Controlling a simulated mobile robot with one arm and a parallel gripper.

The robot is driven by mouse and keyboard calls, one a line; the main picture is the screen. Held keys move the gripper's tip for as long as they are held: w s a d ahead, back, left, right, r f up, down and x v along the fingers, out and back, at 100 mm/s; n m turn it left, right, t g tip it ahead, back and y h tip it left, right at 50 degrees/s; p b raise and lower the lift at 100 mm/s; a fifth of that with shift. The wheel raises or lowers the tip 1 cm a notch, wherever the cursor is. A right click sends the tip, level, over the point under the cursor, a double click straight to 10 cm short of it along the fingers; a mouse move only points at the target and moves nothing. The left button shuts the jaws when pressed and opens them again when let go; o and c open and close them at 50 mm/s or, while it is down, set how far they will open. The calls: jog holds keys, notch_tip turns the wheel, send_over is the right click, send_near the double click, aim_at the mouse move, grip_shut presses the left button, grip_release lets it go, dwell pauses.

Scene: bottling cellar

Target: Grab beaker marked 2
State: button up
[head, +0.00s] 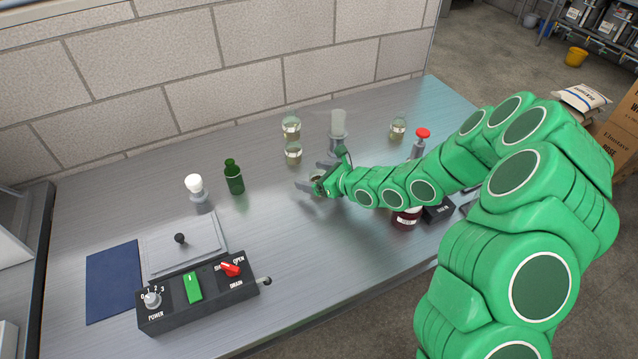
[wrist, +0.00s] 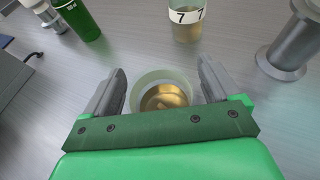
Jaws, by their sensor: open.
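A clear glass beaker with amber liquid (wrist: 165,97) stands between the two fingers of my gripper (wrist: 162,76) in the wrist view. The fingers are open, one on each side, with a small gap visible around the rim. Its marking is hidden, so I cannot read its number. In the head view my gripper (head: 318,182) is low over the bench, with this beaker mostly covered by the fingers. Another beaker, marked 7 (wrist: 188,22), stands beyond it in the wrist view. No number 2 is readable in either view.
More beakers stand behind (head: 291,129) and to the right (head: 397,129). A steel stand with a cylinder (head: 338,130) is close behind my gripper. A green bottle (head: 233,178) and a control box (head: 198,292) are to the left.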

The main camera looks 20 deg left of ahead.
jog(key=c, duration=1.1)
